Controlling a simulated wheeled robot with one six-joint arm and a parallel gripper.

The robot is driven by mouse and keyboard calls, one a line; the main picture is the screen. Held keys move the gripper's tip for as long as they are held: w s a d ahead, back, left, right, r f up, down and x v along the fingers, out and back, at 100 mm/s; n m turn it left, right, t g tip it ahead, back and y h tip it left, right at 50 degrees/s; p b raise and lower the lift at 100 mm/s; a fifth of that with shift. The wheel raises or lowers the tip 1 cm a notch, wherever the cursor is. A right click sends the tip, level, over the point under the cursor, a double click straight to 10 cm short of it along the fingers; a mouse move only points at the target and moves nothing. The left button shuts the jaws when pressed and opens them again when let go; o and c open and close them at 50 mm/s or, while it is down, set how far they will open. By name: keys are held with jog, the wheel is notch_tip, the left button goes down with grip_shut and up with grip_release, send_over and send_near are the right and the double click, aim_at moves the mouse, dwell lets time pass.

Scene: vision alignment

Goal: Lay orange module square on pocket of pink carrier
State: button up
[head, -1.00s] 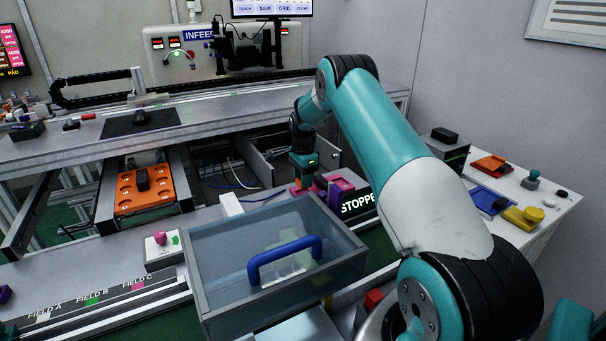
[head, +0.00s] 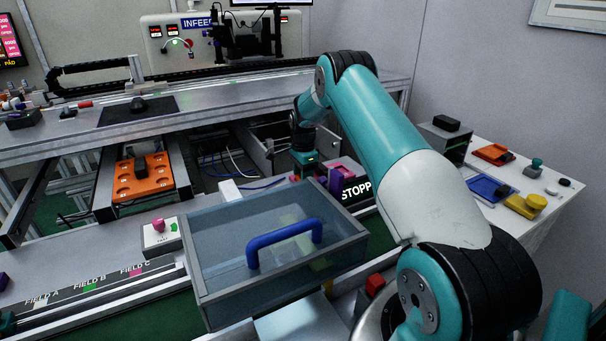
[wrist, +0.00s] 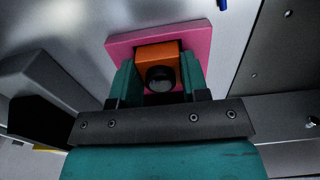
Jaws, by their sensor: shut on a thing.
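My gripper (wrist: 160,72) is shut on the orange module (wrist: 158,50), with one teal finger on each side of it. The module has a round dark lens-like part on the side facing the wrist camera. The pink carrier (wrist: 120,43) lies directly behind the module in the wrist view, its edges showing around it. Its pocket is hidden by the module and fingers. I cannot tell whether the module touches the carrier. In the head view my gripper (head: 304,172) is small, low by the STOPPER sign (head: 357,190), and the module is not clearly seen.
A lidded clear box (head: 205,235) with a blue handle (head: 285,245) stands in front of the gripper. A purple block (head: 335,181) stands close to its right. An orange tray (head: 150,188) is at left. A white side table (head: 545,200) holds several coloured parts.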

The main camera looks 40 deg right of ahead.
jog(key=shift+f, duration=0.2)
jog(key=o, duration=1)
